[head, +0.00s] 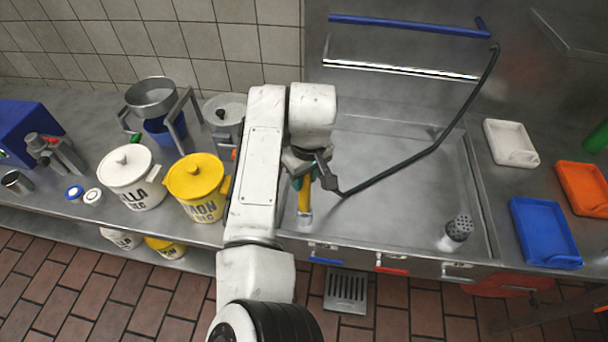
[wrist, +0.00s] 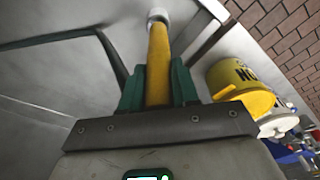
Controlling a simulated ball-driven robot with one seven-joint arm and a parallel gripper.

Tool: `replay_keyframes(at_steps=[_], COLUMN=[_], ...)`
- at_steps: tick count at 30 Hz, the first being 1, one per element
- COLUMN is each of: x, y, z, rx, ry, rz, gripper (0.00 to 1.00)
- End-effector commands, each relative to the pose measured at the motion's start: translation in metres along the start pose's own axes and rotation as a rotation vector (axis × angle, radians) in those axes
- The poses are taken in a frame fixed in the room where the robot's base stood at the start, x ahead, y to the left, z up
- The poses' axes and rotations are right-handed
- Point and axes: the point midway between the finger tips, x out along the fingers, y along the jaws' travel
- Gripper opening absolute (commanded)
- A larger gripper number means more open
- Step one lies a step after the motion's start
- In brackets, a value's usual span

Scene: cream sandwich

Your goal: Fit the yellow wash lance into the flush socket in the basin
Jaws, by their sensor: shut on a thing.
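The yellow wash lance (head: 304,197) is in my gripper (head: 300,180), over the left part of the steel basin (head: 400,195). The lance points down in the head view, with a pale tip at its lower end. In the wrist view the green fingers (wrist: 157,78) are shut on both sides of the lance (wrist: 158,52), and its white tip (wrist: 158,14) extends beyond them. A grey cylinder with a holed top (head: 459,228) stands at the basin's front right, apart from the lance; I cannot tell whether it is the flush socket. My arm hides part of the basin's left side.
A dark hose (head: 430,151) runs from near my gripper to the upper right. A yellow canister (head: 197,184) and a white canister (head: 129,177) stand left of the basin. Blue (head: 544,233), white (head: 510,142) and orange (head: 582,188) trays lie to the right. The basin's middle is clear.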

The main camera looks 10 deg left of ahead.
Motion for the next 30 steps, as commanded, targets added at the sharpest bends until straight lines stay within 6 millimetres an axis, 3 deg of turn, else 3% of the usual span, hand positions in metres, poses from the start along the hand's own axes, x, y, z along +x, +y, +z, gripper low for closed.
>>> replay_keyframes(at_steps=[30], x=[0.005], y=[0.0004], z=[0.0006], rx=[0.0], ry=[0.0], rz=[0.001], gripper=[0.0])
